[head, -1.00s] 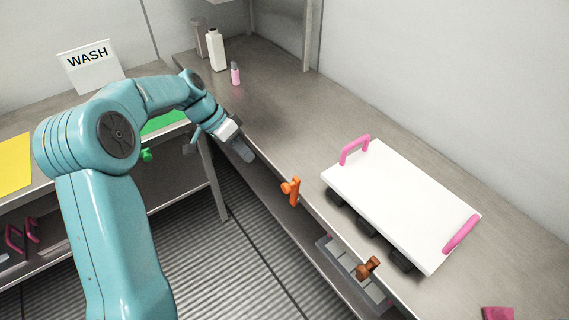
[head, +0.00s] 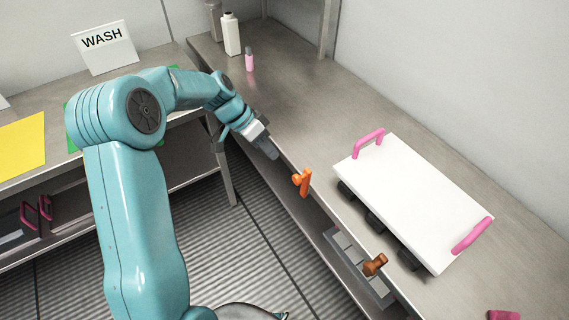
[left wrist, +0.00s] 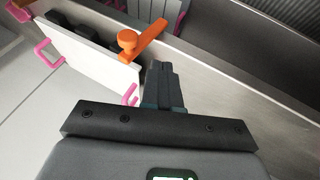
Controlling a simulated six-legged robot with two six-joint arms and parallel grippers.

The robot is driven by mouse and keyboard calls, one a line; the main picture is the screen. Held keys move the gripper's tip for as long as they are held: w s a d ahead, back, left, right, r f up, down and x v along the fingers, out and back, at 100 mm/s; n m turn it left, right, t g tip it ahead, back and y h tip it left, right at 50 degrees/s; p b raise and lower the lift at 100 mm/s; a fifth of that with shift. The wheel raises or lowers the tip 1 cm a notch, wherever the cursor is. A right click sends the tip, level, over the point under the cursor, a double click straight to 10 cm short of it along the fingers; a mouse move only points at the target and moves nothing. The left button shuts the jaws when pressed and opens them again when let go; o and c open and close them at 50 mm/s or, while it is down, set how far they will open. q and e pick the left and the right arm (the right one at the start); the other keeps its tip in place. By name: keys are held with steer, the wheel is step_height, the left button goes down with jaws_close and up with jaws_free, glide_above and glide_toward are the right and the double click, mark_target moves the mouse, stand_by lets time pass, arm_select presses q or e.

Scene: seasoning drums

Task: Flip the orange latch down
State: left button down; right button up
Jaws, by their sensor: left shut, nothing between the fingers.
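The orange latch (head: 303,181) is on the front edge of the right-hand counter in the head view. Its round knob and bar also show in the left wrist view (left wrist: 139,40), just beyond the fingertips. My left gripper (head: 270,151) is shut and empty, up and left of the latch, close to it and seemingly apart. In the left wrist view its closed fingers (left wrist: 161,80) point toward the latch. My right gripper is in neither view.
A white board (head: 413,200) with pink handles lies on the right-hand counter (head: 300,115). A white bottle (head: 231,35) and a small pink bottle (head: 249,60) stand at the back. A WASH sign (head: 104,48) stands at left.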

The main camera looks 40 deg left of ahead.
arm_select(q)
steer(key=d+f+p, duration=0.1)
steer(key=d+f, duration=0.2)
steer(key=d, duration=0.2)
steer(key=shift+s, duration=0.1)
steer(key=shift+f, duration=0.15)
